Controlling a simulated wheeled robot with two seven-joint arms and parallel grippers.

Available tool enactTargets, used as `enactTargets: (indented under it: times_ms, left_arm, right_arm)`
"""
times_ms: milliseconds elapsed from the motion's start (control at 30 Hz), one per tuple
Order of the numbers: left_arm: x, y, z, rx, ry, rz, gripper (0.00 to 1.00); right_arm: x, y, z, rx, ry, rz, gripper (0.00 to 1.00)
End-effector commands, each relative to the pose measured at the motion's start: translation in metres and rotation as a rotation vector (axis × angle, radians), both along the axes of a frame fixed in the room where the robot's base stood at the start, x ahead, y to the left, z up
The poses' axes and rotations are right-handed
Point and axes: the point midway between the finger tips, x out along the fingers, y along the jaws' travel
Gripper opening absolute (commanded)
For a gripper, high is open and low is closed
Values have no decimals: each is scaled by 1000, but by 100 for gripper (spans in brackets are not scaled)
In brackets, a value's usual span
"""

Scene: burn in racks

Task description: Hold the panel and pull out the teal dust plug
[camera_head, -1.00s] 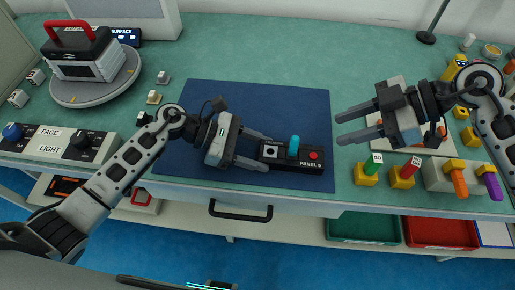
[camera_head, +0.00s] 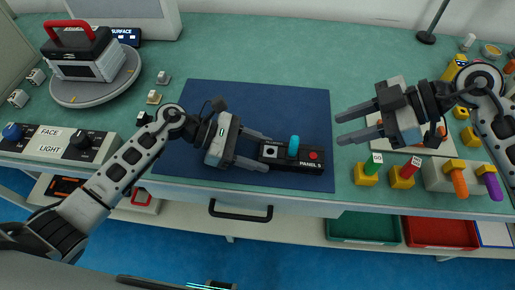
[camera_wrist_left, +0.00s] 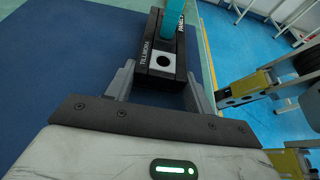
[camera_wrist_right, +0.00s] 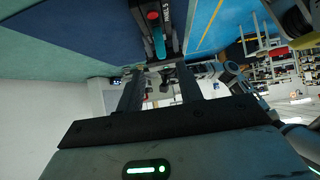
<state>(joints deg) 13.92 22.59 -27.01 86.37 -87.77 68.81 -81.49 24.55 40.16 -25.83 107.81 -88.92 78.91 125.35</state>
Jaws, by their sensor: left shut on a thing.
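The black panel (camera_head: 283,166) lies on the blue mat near the table's front edge. It has a dark hole in a white square at its left end, a red button at its right end and the label "PANEL 5". The teal dust plug (camera_head: 294,146) stands up from its middle; it also shows in the left wrist view (camera_wrist_left: 169,22) and the right wrist view (camera_wrist_right: 159,44). My left gripper (camera_head: 262,151) is shut on the panel's left end, one finger on each side (camera_wrist_left: 161,85). My right gripper (camera_head: 343,128) is open and empty, right of the plug and apart from it.
The blue mat (camera_head: 230,95) is clear behind the panel. Yellow blocks with green (camera_head: 373,163) and red (camera_head: 409,169) pegs stand right of the mat. A turntable (camera_head: 95,88) with a red-handled device is at back left. A drawer handle (camera_head: 240,212) sits below the front edge.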

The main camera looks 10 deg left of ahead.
Motion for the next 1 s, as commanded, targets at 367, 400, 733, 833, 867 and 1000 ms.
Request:
enactTargets:
  times_ms: [367,400,733,833,867,1000]
  left_arm:
    - [0,0,0,0,0,0,24]
    - [0,0,0,0,0,0,24]
    - [0,0,0,0,0,1,24]
    - [0,0,0,0,0,1,24]
    - [0,0,0,0,0,1,24]
    - [0,0,0,0,0,1,24]
  right_arm:
    - [-5,47,9,-146,-70,233,42]
    - [-6,57,12,-198,-93,294,42]
    - [-7,96,34,-699,-301,654,42]
    - [-5,97,40,-796,-338,692,42]
    - [-4,97,41,-815,-344,699,42]
    - [-3,96,36,-856,-353,712,42]
